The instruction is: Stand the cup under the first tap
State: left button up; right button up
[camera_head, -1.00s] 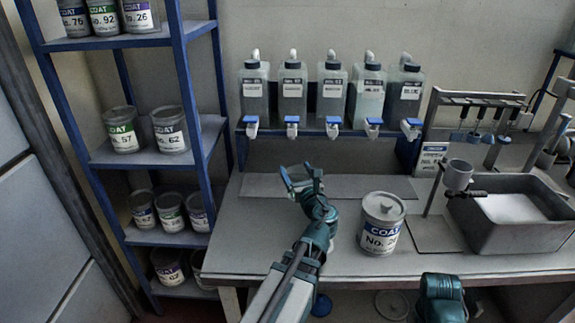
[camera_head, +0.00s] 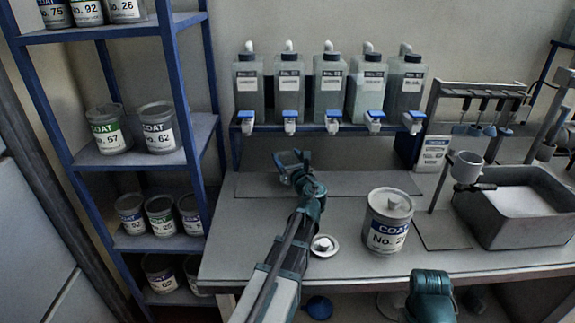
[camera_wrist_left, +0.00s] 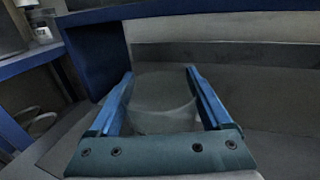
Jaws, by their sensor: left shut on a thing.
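My left gripper (camera_head: 290,160) is over the mat at the back of the bench, in front of and below the row of taps. In the left wrist view its blue fingers are shut on a pale, see-through cup (camera_wrist_left: 162,103), which looks upright. I cannot tell whether its base touches the bench. The leftmost tap (camera_head: 247,121), with a blue lever, is above and to the left of this gripper in the head view. My right gripper is not in view; only part of that arm shows at the bottom.
Several bottles with taps stand on a blue shelf (camera_head: 330,128). A COAT can (camera_head: 386,238) and small white dish (camera_head: 325,246) are on the bench. A grey basin (camera_head: 510,226) and a cup on a stand (camera_head: 467,166) are right. A can rack (camera_head: 190,160) is left.

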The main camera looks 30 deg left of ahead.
pick_arm(q)
jog(key=shift+f, duration=0.65)
jog(key=shift+r, duration=0.15)
jog(key=o, duration=1.1)
jog(key=shift+o, duration=0.2)
jog(key=shift+r, duration=0.15)
jog(key=v, duration=1.2)
jog(key=shift+s, duration=0.1)
